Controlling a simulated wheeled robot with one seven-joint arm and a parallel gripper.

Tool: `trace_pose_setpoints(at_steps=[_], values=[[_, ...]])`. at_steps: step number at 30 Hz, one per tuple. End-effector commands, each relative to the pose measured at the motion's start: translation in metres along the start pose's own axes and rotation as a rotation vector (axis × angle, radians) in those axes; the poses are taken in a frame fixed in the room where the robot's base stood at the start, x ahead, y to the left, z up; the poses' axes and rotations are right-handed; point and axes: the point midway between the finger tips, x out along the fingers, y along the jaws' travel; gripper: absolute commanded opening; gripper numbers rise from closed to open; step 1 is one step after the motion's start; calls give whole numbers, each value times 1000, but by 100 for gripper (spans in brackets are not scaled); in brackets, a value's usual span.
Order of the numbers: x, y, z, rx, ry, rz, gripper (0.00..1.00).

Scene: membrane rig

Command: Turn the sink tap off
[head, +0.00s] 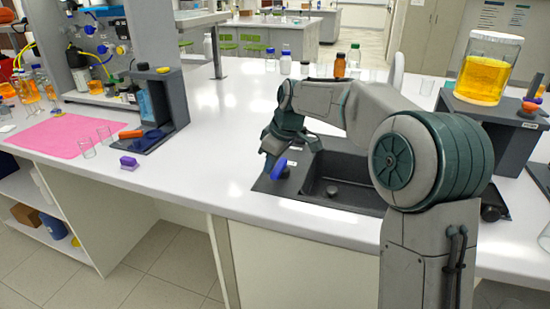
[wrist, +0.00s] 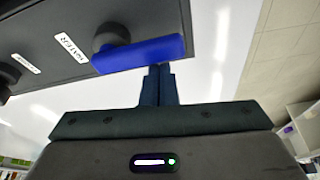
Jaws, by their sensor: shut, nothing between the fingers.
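The blue lever of the sink tap (head: 278,168) stands at the left end of the dark sink unit (head: 320,203). In the wrist view the blue lever (wrist: 138,55) sits on a dark round knob (wrist: 111,36), beside a label reading WATER. My gripper (wrist: 158,70) is shut and empty, its fingertips at the lower edge of the lever near its right end. I cannot tell whether they touch it. In the head view my gripper (head: 272,150) is just above the lever, its fingers partly hidden. My arm hides part of the sink, and the spout is not clear.
Several bottles (head: 340,65) stand behind the sink. A jar of yellow liquid (head: 487,67) sits on a dark stand at the right. The white counter (head: 225,125) left of the sink is clear.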

Motion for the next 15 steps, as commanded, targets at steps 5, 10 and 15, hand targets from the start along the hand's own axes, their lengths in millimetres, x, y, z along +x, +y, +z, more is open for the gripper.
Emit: trace_pose_setpoints(at_steps=[5,10,15], values=[[0,1,1,3,1,1,0],[0,2,1,5,1,1,0],[2,-1,-13,5,0,-2,0]])
